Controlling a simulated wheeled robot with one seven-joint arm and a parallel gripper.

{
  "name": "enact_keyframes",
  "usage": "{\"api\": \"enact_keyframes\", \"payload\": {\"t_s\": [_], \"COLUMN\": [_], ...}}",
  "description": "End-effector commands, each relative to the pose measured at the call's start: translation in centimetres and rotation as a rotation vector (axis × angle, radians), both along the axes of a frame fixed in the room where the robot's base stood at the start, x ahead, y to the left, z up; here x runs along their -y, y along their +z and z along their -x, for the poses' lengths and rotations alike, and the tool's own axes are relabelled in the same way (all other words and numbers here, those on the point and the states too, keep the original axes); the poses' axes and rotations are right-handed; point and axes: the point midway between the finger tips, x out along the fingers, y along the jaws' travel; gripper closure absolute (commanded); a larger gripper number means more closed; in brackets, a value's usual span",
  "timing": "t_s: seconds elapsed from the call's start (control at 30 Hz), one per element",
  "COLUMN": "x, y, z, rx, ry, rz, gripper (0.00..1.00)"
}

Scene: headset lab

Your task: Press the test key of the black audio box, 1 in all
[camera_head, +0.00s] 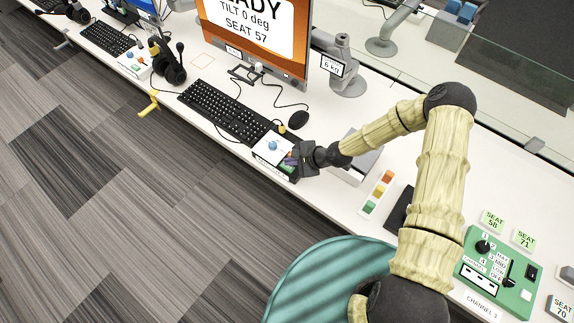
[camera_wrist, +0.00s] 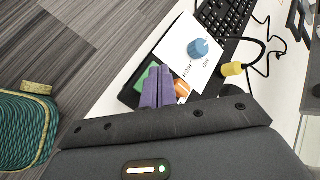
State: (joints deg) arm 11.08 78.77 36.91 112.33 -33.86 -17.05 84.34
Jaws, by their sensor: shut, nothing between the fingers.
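The black audio box (camera_head: 262,168) sits at the desk's front edge, below the keyboard, with a white top panel. In the wrist view its white panel (camera_wrist: 178,50) carries a blue knob (camera_wrist: 198,48), and a green key (camera_wrist: 146,78) and an orange key (camera_wrist: 181,88) show on its black part. My gripper (camera_head: 290,160) is over the right end of the box. In the wrist view the purple fingers of my gripper (camera_wrist: 157,82) are shut together with nothing between them, between the green and orange keys. The fingertips hide part of the box; contact is unclear.
A keyboard (camera_head: 225,110), a mouse (camera_head: 298,120) and a monitor (camera_head: 258,35) stand behind the box. A green channel box (camera_head: 500,270) is at the right. A teal chair (camera_head: 325,280) stands before the desk. A yellow plug (camera_wrist: 232,69) lies beside the box.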

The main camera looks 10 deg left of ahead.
Motion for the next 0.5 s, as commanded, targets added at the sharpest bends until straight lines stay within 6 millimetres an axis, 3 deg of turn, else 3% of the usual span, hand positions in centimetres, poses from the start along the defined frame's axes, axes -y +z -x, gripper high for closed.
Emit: {"api": "enact_keyframes", "payload": {"t_s": [0.17, 0.5], "x": [0.0, 0.0], "y": [0.3, 3.1], "z": [0.0, 0.0], "rx": [0.0, 0.001], "ry": [0.0, -0.001], "rz": [0.0, -0.001], "gripper": [1.0, 1.0]}}
